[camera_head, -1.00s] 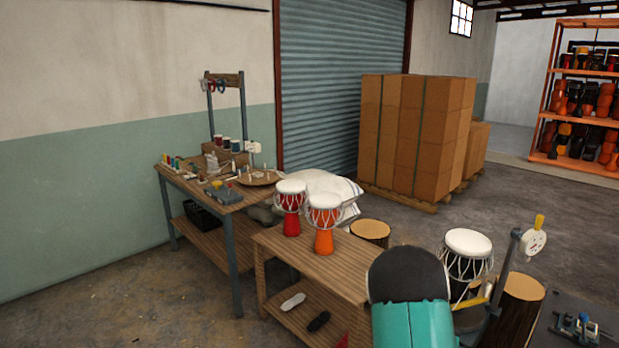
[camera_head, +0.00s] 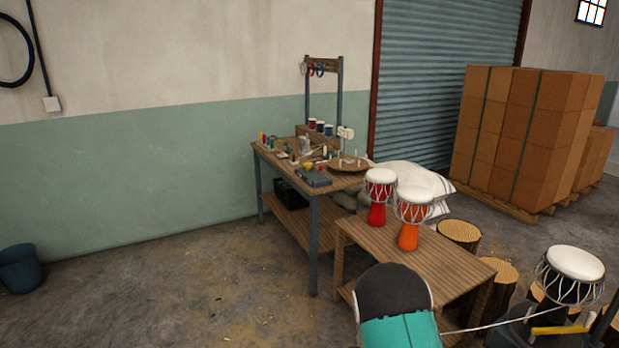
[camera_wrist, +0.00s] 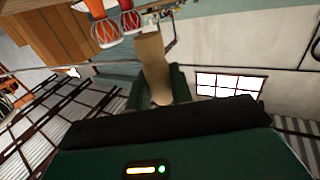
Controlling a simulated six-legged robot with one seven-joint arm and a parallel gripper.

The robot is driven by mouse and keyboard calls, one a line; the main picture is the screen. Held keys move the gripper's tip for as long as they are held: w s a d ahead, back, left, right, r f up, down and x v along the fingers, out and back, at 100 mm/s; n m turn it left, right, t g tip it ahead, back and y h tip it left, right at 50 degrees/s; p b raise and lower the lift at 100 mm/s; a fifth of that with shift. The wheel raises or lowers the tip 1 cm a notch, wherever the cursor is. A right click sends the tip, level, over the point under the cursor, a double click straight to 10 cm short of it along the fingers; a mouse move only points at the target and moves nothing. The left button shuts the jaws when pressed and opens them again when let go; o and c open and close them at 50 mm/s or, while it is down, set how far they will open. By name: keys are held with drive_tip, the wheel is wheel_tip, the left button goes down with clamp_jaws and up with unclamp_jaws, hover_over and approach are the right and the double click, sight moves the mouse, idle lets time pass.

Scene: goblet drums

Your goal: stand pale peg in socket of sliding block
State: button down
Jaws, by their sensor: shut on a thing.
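In the wrist view, my gripper (camera_wrist: 161,88) is shut on a pale tan peg (camera_wrist: 152,58), which sticks out beyond the green fingers. In the head view, my gripper and the held peg cannot be made out; only my teal and black arm shows at the bottom. A grey block-like fixture (camera_head: 313,178) lies on the far workbench (camera_head: 283,170), well away from my arm. It may be the sliding block; its socket is too small to make out. A round wooden tray (camera_head: 338,166) with small pale upright pieces stands beside it.
A low wooden table (camera_head: 440,264) with a red drum (camera_head: 377,214) and an orange drum (camera_head: 408,236) stands between my arm and the workbench. Stumps and a white-topped drum (camera_head: 573,265) are at right. A blue bucket (camera_head: 20,268) stands far left. The floor left of the benches is clear.

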drive_tip(key=s+f, duration=0.4)
drive_tip(key=f, duration=0.1)
drive_tip(key=shift+s, duration=0.15)
drive_tip(key=shift+f, duration=0.1)
